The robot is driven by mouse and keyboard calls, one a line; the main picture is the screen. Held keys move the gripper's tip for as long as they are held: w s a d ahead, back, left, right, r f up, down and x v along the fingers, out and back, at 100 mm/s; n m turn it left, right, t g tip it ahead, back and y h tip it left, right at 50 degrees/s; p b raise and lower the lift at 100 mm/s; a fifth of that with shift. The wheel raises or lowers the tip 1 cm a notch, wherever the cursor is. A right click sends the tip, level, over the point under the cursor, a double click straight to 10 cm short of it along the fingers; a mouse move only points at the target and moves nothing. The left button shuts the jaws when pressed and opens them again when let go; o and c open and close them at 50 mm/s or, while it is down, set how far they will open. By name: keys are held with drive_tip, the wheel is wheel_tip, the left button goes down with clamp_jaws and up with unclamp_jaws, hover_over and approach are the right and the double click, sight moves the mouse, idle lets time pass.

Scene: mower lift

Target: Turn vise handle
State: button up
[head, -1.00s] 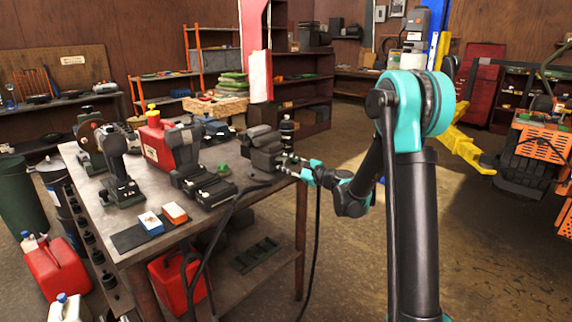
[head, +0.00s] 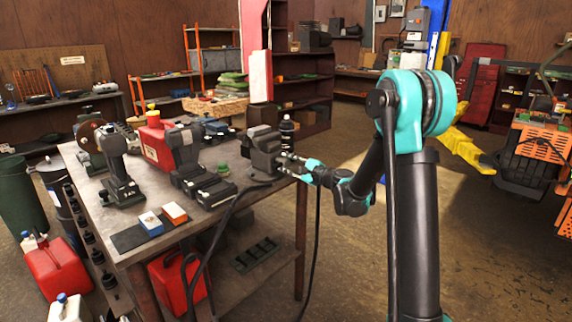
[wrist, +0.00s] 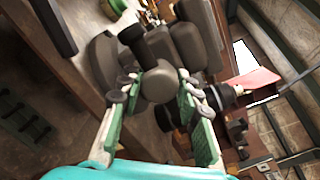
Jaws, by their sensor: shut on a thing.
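The grey bench vise (head: 262,152) is fixed at the right corner of the workbench. In the wrist view the vise body (wrist: 190,45) fills the upper middle, with its round screw end (wrist: 160,83) facing me. The dark vise handle (wrist: 134,42) slants up and left from that end. My gripper (head: 288,164) is at the front of the vise. In the wrist view its two green fingers (wrist: 158,82) stand on either side of the screw end, shut on the handle. The exact contact is partly hidden.
The workbench (head: 100,190) holds several tools, a red can (head: 155,143) and small blue and orange boxes (head: 151,223). A dark bottle (head: 286,130) stands just behind the vise. A black cable hangs at the bench front. The floor (head: 350,270) right of the bench is clear.

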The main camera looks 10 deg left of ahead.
drive_tip(key=shift+n, duration=2)
drive_tip(key=shift+s+n, duration=0.1)
drive_tip(key=shift+n, duration=1.9)
drive_tip(key=shift+n+h, duration=0.4)
drive_tip(key=shift+n, duration=1.6)
drive_tip(key=shift+n+t, duration=0.3)
drive_tip(key=shift+n, duration=1.5)
drive_tip(key=o, duration=1.2)
drive_tip(key=shift+c, duration=0.2)
drive_tip(key=v, duration=1.2)
